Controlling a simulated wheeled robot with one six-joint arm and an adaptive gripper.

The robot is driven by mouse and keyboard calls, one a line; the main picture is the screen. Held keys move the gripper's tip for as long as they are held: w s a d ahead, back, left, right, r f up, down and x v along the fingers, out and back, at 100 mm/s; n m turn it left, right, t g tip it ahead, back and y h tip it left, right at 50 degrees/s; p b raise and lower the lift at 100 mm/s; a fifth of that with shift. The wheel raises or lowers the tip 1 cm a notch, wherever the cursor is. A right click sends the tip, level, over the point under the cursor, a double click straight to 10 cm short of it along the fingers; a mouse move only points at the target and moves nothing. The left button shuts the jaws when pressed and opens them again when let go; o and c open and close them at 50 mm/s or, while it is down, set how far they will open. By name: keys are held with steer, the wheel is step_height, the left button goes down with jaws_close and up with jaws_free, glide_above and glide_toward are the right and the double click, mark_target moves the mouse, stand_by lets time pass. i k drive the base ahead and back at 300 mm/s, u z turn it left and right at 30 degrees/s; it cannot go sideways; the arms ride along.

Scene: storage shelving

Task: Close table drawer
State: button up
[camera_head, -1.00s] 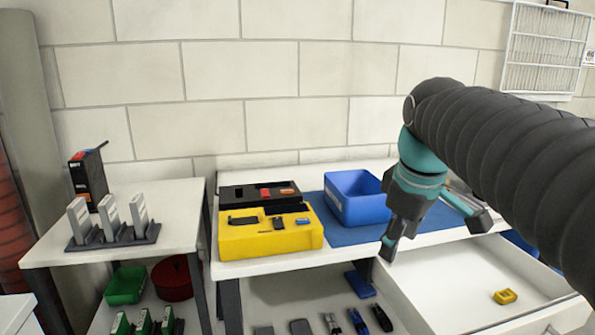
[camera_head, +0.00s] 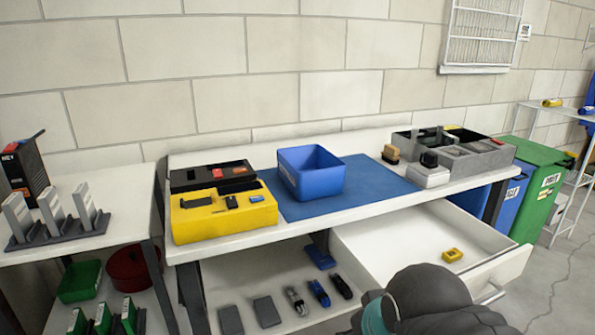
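The table drawer (camera_head: 500,268) is pulled out at the right side of the white table (camera_head: 225,240). Its inside is bare apart from a small yellow item (camera_head: 452,255) near the front. A metal handle (camera_head: 492,292) is on its front panel. My dark arm shows at the bottom edge, in front of the drawer's left front part and covering some of it. My gripper's fingers are out of the picture, below the lower edge, so I cannot see whether they touch anything.
On the tabletop are a yellow case (camera_head: 222,213), a blue bin (camera_head: 310,172) on a blue mat (camera_head: 375,185), and a grey organizer (camera_head: 470,155). Several tools lie on the shelf below. A green bin (camera_head: 540,185) stands right of the table. Floor (camera_head: 560,290) is open at lower right.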

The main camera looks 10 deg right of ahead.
mark_target(371, 250)
steer(key=z, duration=0.7)
steer(key=k, duration=0.3)
steer(key=z, duration=0.35)
steer(key=i, duration=0.5)
steer(key=z, duration=1.05)
steer(key=k, duration=0.85)
steer(key=u, duration=0.75)
